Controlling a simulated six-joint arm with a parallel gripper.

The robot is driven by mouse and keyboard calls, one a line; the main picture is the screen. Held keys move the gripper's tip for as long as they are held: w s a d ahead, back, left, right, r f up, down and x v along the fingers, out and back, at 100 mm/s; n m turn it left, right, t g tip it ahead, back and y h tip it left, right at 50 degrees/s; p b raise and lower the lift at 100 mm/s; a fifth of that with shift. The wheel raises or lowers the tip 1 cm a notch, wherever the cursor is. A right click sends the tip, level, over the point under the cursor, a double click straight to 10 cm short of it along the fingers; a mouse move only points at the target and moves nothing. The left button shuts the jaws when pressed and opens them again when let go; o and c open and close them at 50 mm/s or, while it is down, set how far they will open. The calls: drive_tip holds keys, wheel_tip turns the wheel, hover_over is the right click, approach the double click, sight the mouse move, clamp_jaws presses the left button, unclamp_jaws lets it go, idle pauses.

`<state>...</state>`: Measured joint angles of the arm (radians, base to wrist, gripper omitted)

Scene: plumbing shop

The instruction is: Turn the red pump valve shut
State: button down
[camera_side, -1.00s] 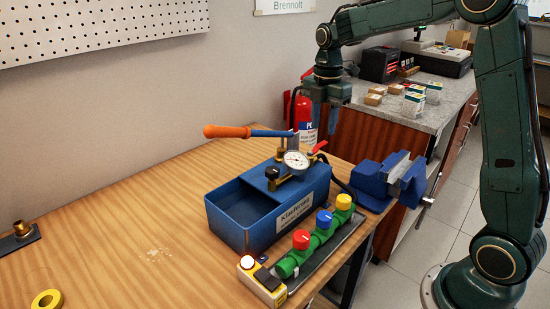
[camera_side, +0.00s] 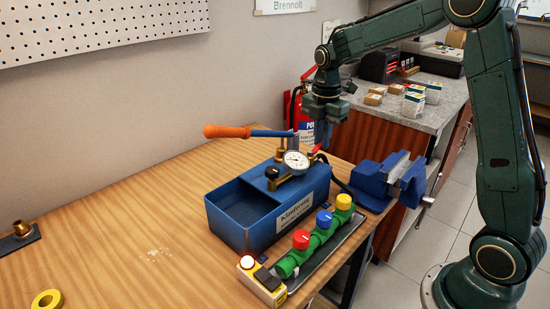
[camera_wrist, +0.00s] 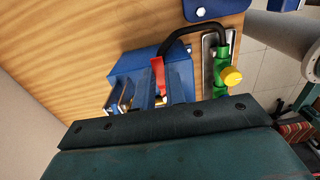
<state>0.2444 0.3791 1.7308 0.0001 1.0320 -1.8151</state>
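The blue pump (camera_side: 265,215) stands on the bench with a round gauge (camera_side: 296,160). Its red valve lever (camera_side: 318,149) sticks up at the back right, just behind the gauge. In the wrist view the red lever (camera_wrist: 158,77) shows just beyond my gripper's dark body. My gripper (camera_side: 323,138) points down directly above the red lever, with its fingers apart. The fingertips are close to the lever; I cannot tell if they touch it. The lower part of the valve is hidden by the gauge and pump.
The pump's orange-gripped handle (camera_side: 228,132) reaches out left, near my gripper. A blue vise (camera_side: 380,181) stands to the right. Green pipework with a red cap (camera_side: 301,239), blue cap (camera_side: 325,218) and yellow cap (camera_side: 343,202) lies in front. The left bench is mostly clear.

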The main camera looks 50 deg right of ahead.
drive_tip(key=shift+s+m, duration=0.15)
drive_tip(key=shift+m, duration=0.15)
drive_tip(key=s+m, duration=0.1)
drive_tip(key=m, duration=0.2)
drive_tip(key=s+a+m, duration=0.1)
drive_tip(key=m, duration=0.2)
drive_tip(key=s+m, duration=0.1)
drive_tip(key=m, duration=0.2)
drive_tip(key=shift+s+a, duration=0.2)
drive_tip(key=shift+a, duration=0.2)
drive_tip(key=m, duration=0.2)
drive_tip(key=a+m, duration=0.1)
drive_tip(key=m, duration=0.1)
drive_tip(key=shift+s+a, duration=0.15)
drive_tip(key=shift+s, duration=0.2)
drive_tip(key=shift+s+a+m, duration=0.1)
drive_tip(key=shift+a+m, duration=0.2)
drive_tip(key=shift+m, duration=0.4)
drive_tip(key=shift+s+a+m, duration=0.1)
drive_tip(key=shift+a+m, duration=0.15)
drive_tip(key=shift+m, duration=0.45)
drive_tip(key=c, duration=1.4)
unclamp_jaws()
drive_tip(key=shift+c, duration=0.2)
